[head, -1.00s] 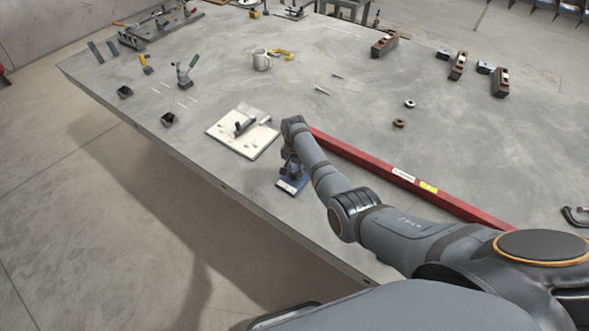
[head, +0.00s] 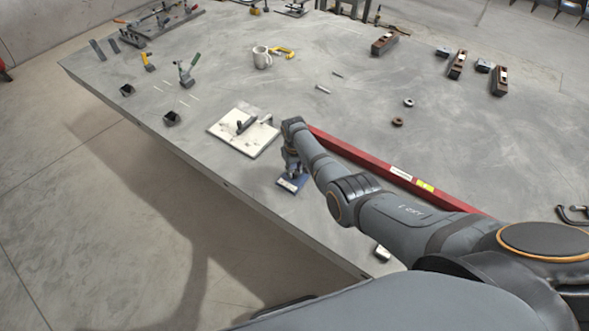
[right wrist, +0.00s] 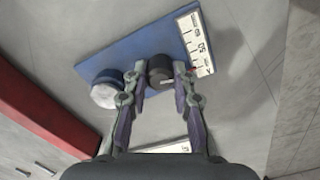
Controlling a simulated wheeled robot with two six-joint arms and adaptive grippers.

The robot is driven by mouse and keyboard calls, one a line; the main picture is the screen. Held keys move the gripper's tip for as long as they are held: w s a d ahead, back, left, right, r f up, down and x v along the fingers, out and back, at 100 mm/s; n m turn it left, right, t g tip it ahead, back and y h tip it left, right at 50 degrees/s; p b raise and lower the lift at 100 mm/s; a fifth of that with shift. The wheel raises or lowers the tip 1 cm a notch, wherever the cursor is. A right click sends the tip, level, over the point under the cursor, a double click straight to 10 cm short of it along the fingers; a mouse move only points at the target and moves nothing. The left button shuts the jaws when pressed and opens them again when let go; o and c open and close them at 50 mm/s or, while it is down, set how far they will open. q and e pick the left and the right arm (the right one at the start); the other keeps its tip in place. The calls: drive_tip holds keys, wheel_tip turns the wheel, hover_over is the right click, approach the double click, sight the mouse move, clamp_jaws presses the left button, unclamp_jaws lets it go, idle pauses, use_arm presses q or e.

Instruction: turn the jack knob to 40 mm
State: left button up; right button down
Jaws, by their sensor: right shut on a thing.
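The jack has a blue base plate (head: 292,184) on the table near its front edge. The plate also shows in the right wrist view (right wrist: 125,50), with a white number scale (right wrist: 196,44) along one edge and a round silver-topped blue post (right wrist: 106,90) beside the knob. The dark round jack knob (right wrist: 160,68) sits between the fingertips of my right gripper (right wrist: 161,76), which is shut on it from both sides. In the head view my right gripper (head: 292,169) is over the plate and hides the knob. The scale reading is too small to tell. My left gripper is not in view.
A red beam (head: 370,162) lies just right of the jack, close to my right arm. A whitish board (head: 243,134) with a dark tool lies to its left. A mug (head: 262,58) and small bolts are farther back. The table's front edge (head: 225,186) is near.

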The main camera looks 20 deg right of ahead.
sight(294, 170)
drive_tip(key=shift+n, duration=0.9)
drive_tip(key=c, duration=1.1)
unclamp_jaws()
wheel_tip(294, 170, up, 12)
drive_tip(key=shift+f, duration=0.1)
